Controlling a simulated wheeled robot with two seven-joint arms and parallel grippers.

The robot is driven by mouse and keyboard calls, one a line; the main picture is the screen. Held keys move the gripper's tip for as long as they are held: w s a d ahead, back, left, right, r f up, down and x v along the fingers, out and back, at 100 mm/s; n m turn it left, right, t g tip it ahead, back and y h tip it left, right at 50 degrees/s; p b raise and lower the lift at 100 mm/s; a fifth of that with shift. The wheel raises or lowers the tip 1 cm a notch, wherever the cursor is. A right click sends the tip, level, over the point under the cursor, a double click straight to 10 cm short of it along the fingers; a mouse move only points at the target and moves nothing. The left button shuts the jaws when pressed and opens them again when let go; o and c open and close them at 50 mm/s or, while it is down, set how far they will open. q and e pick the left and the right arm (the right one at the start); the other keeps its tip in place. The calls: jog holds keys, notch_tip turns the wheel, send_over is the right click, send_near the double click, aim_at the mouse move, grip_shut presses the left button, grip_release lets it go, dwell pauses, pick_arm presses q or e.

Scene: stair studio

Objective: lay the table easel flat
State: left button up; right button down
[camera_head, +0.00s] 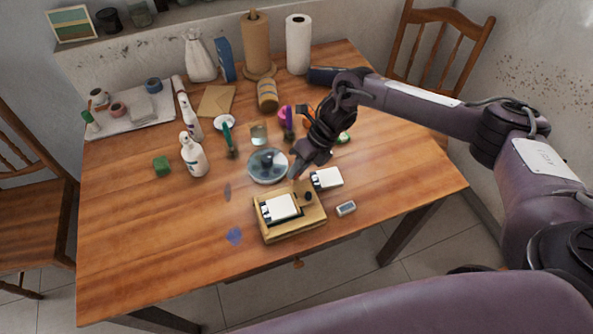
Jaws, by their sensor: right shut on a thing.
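The table easel (312,219) is a low light-wood frame near the front middle of the table. A white card with black marks (281,208) lies on it. Its wooden panel looks low, but I cannot tell its exact tilt. My right gripper (296,176) reaches in from the right and points down at the easel's back edge. It is shut on the easel there; the grip itself is small and partly hidden by the gripper. My left gripper is not in view.
A second white card (327,178) and a small grey eraser (346,208) lie right of the easel. A round glass dish (268,165) stands close behind. White bottles (194,155), brushes and paper rolls (298,44) stand farther back. The table's front left is mostly clear.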

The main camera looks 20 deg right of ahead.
jog(key=shift+d+f, duration=0.1)
jog(key=shift+f, duration=0.05)
dwell(0.5)
jog(key=c, duration=1.3)
grip_release()
jog(key=b+v, duration=0.2)
jog(key=v, duration=0.5)
jog(key=shift+d+r, duration=0.25)
jog(key=shift+d, duration=0.05)
